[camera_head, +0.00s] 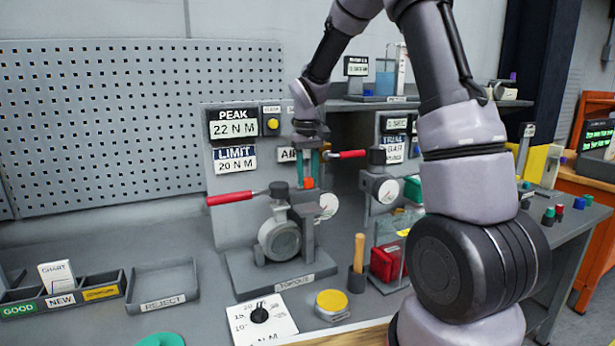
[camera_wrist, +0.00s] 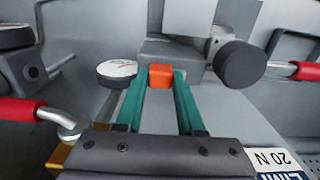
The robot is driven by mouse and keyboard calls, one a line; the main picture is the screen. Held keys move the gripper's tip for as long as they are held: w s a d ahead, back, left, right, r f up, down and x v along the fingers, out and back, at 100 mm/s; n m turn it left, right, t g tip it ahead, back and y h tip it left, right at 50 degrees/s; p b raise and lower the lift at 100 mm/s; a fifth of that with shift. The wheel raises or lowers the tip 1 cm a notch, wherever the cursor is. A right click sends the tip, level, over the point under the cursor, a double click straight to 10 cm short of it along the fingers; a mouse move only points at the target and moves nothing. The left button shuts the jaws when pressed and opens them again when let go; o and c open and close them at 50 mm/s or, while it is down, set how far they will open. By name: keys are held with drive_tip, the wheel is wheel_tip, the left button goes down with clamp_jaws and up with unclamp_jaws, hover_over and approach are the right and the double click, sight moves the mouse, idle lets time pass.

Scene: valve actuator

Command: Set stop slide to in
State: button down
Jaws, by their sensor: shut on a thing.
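A small orange block (camera_head: 309,183) sits on the grey torque fixture, at the top of its front post. It appears to be the stop slide, but no label on it is readable. My gripper (camera_head: 309,174) reaches down to it from above. In the wrist view, the teal fingers of my gripper (camera_wrist: 160,82) are shut on the orange block (camera_wrist: 161,74), one on each side. The block rests against a grey part of the fixture. The slide's track and any in or out marks are hidden or too small to read.
A red-handled lever (camera_head: 238,198) sticks out left of the fixture, and another red handle (camera_head: 347,154) lies to the right. Round gauges (camera_head: 327,206) stand close by. A dial plate (camera_head: 262,318), a yellow-topped puck (camera_head: 332,303) and a reject tray (camera_head: 163,285) are in front and left.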

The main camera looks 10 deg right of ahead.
sight(299, 190)
drive_tip(key=shift+s+a, duration=0.15)
drive_tip(key=shift+a, duration=0.55)
drive_tip(key=shift+s+a, duration=0.1)
drive_tip(key=shift+a, duration=0.6)
drive_tip(key=c, duration=0.5)
unclamp_jaws()
drive_tip(key=shift+r, duration=0.1)
drive_tip(key=shift+r, duration=5.35)
